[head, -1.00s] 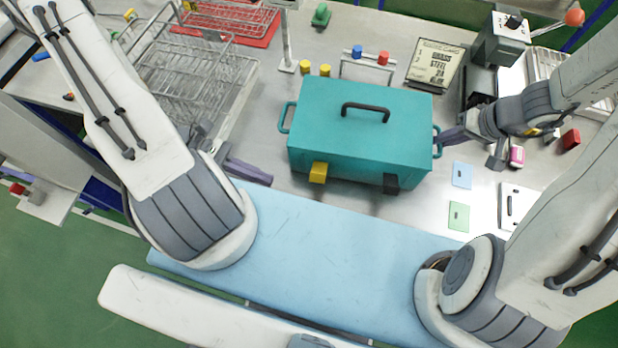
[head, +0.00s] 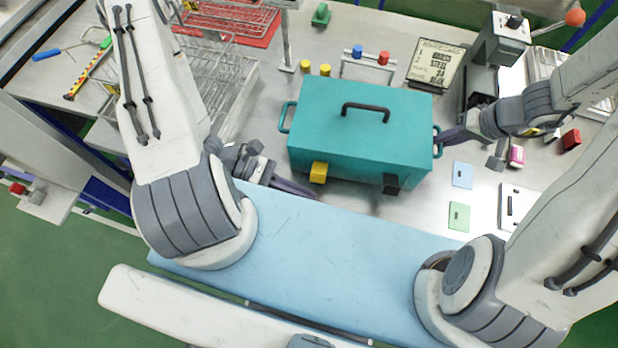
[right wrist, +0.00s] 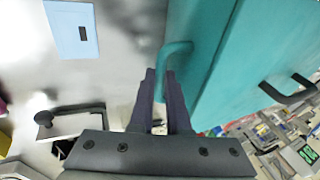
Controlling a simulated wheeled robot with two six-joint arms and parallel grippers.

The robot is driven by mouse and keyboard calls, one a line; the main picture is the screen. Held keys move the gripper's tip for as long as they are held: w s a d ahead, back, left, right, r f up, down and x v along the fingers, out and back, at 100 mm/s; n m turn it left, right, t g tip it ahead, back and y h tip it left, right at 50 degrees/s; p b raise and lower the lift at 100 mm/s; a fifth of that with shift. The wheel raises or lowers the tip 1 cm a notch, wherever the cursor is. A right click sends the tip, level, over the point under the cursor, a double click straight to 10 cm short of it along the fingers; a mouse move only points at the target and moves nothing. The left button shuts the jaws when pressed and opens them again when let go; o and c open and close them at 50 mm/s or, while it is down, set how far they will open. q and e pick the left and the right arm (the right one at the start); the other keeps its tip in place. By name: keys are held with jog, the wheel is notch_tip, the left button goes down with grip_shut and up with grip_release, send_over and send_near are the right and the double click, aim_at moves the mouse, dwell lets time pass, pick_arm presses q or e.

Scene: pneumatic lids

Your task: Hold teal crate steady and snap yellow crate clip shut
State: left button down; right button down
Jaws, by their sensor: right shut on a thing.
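The teal crate (head: 350,115) stands closed on the metal bench, with a black handle on its lid and a side handle at each end. The yellow clip (head: 318,172) sits at the left of its front face and seems to stick out; whether it is latched I cannot tell. My right gripper (head: 441,142) is shut on the crate's right side handle, which shows between its fingers in the right wrist view (right wrist: 176,50). My left gripper (head: 310,193) is just in front of and below the yellow clip, fingers pointing right. Its finger gap is too small to tell.
A black clip (head: 391,183) sits at the right of the crate's front. Wire racks (head: 235,90) stand to the left. Blue (head: 462,174) and green (head: 459,216) cards lie to the right. A light blue strip (head: 320,255) runs along the front.

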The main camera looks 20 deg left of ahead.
aim_at(319, 169)
pick_arm(q)
jog(key=shift+w+a+r, duration=0.1)
jog(key=shift+w+r, duration=0.15)
jog(key=shift+r, duration=0.35)
jog(key=shift+w+a+r, duration=0.1)
jog(key=shift+w+r, duration=0.1)
jog(key=shift+r, duration=0.4)
jog(key=shift+w+r, duration=0.25)
jog(key=shift+r, duration=0.35)
jog(key=shift+r+n+g, duration=0.1)
jog(key=shift+n+g, duration=0.2)
jog(key=shift+n, duration=0.2)
